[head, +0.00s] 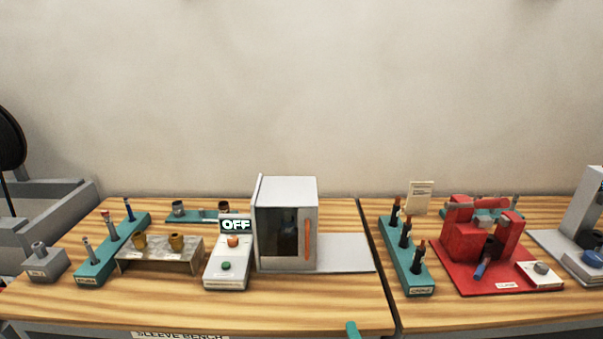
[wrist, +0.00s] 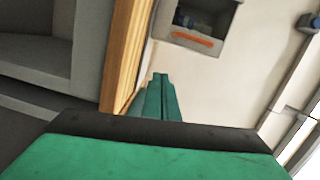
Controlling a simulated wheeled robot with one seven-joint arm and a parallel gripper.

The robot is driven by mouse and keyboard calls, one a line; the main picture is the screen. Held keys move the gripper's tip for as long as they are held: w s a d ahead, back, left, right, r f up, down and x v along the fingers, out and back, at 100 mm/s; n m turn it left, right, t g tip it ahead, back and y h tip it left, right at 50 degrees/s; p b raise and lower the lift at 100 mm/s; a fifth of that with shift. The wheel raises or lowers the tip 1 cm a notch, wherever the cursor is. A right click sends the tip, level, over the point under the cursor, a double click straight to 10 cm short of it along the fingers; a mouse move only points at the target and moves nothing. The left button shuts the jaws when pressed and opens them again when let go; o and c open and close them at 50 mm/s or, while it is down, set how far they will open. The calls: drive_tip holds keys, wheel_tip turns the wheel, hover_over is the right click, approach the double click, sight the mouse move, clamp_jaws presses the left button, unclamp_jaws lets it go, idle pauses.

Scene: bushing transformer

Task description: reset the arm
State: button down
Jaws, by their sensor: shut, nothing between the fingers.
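My gripper (wrist: 160,82) shows in the wrist view as two green fingers lying together, shut and empty. It points past the wooden edge of a bench. In the head view a small green tip (head: 352,330), which looks like my gripper, shows at the bottom edge, in front of the sleeve bench (head: 300,309). It appears apart from everything on the bench. The rest of my arm is out of the head view.
A grey cabinet (head: 285,192) with an orange handle stands mid-bench, beside an "OFF" control box (head: 228,270). Teal racks (head: 98,268) and a metal stand (head: 160,254) are left. A teal rack (head: 418,280) and red fixture (head: 462,245) are right. The front bench strip is clear.

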drive_tip(key=s+a+f+n+g+h, duration=0.1)
drive_tip(key=s+a+f+n+h, duration=0.15)
drive_tip(key=s+f, duration=0.5)
drive_tip(key=s+a+f+n+g+h, duration=0.1)
drive_tip(key=s+a+f+n, duration=0.15)
drive_tip(key=s+f, duration=0.45)
drive_tip(key=s+a+r+n, duration=0.1)
drive_tip(key=s+a+n, duration=0.1)
drive_tip(key=s, duration=0.5)
drive_tip(key=s+a+r+n, duration=0.1)
drive_tip(key=s+a+n, duration=0.1)
drive_tip(key=s+n, duration=0.2)
drive_tip(key=s+a+r+n+y, duration=0.1)
drive_tip(key=s+a+n, duration=0.2)
drive_tip(key=s, duration=0.7)
drive_tip(key=shift+s+r+n, duration=0.2)
drive_tip(key=shift+r+n, duration=0.1)
drive_tip(key=shift+n, duration=0.2)
drive_tip(key=shift+w, duration=0.1)
